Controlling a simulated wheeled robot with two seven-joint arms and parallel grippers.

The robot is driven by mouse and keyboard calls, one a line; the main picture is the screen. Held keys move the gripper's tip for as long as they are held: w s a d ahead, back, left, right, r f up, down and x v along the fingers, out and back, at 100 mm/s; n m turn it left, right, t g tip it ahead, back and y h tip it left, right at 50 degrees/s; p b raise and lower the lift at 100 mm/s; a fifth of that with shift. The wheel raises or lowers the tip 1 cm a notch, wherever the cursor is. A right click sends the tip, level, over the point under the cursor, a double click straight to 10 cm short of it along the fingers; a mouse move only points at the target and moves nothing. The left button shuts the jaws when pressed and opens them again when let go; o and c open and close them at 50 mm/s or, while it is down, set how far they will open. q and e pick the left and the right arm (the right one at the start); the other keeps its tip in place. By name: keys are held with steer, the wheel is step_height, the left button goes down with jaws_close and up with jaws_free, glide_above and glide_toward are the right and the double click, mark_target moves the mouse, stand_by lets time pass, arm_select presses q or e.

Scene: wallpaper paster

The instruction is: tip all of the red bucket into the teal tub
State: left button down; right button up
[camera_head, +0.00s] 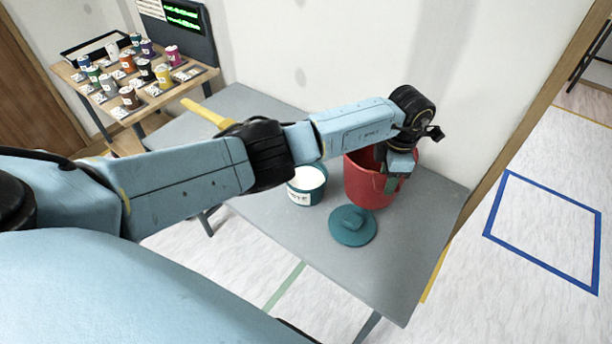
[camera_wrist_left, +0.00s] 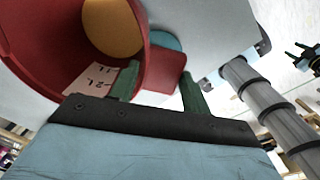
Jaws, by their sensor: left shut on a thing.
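The red bucket (camera_head: 366,182) is at the right part of the grey table, roughly upright. I cannot tell whether it touches the table. My left gripper (camera_head: 398,180) is shut on a red tab at the bucket's side; in the left wrist view the tab (camera_wrist_left: 165,76) sits between the green fingers (camera_wrist_left: 160,86). That view shows an orange-yellow surface (camera_wrist_left: 112,25) inside the bucket. The teal tub (camera_head: 308,190) stands open left of the bucket, with white matter (camera_head: 306,178) inside. What may be my right gripper (camera_wrist_left: 299,54) shows small in the left wrist view.
A teal lid (camera_head: 353,226) lies on the grey table (camera_head: 388,262) in front of the bucket. A yellow-handled thing (camera_head: 205,112) lies at the table's left. A wooden stand (camera_head: 190,90) with several small pots is farther back. The wall is close behind the bucket.

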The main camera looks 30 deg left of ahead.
arm_select(q)
steer(key=shift+r, duration=0.2)
step_height(320, 180, up, 4)
steer(key=p, duration=0.3)
steer(key=shift+f, duration=0.15)
stand_by(0.9)
